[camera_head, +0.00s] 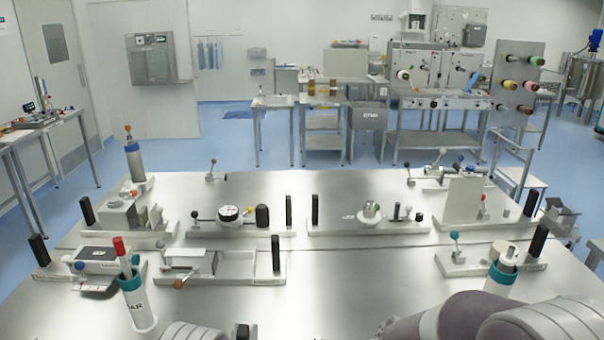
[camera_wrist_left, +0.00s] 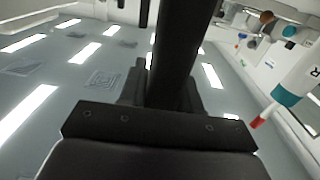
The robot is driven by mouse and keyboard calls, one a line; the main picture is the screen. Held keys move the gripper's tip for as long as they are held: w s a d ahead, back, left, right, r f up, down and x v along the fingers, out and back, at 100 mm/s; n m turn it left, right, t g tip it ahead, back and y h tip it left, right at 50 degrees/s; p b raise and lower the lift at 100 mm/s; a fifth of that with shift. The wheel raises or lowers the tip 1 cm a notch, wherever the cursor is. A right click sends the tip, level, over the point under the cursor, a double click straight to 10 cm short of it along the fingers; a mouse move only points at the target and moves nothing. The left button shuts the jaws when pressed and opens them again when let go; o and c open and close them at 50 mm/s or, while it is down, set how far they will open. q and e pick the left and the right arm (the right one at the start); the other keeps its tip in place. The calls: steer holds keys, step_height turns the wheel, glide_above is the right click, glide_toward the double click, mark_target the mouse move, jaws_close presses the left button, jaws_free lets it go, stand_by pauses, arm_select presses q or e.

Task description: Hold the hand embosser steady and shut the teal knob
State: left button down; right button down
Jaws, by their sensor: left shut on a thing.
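A teal knob (camera_head: 454,235) tops a short upright lever on a pale fixture plate (camera_head: 470,262) at the right of the bench. I cannot tell for sure which device is the hand embosser. My left gripper (camera_head: 243,332) barely shows at the bottom edge of the head view. In the left wrist view its dark parts (camera_wrist_left: 175,60) fill the middle. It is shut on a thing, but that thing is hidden. My right arm crosses the lower right. Its gripper is out of view.
A white tube with a teal collar and red tip (camera_head: 133,295) stands at the near left; it also shows in the left wrist view (camera_wrist_left: 295,80). Another teal-collared tube (camera_head: 500,275) stands by my right arm. Several fixtures with black posts crowd the bench. The front middle (camera_head: 350,285) is clear.

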arm_select(q)
steer(key=shift+s+f, duration=0.2)
steer(key=shift+f, duration=0.15)
steer(key=c, duration=0.7)
jaws_free()
steer(key=shift+r, duration=0.1)
steer(key=shift+w+r, duration=0.15)
steer(key=s, duration=1.2)
steer(key=shift+a, duration=0.3)
steer(key=shift+w, duration=0.15)
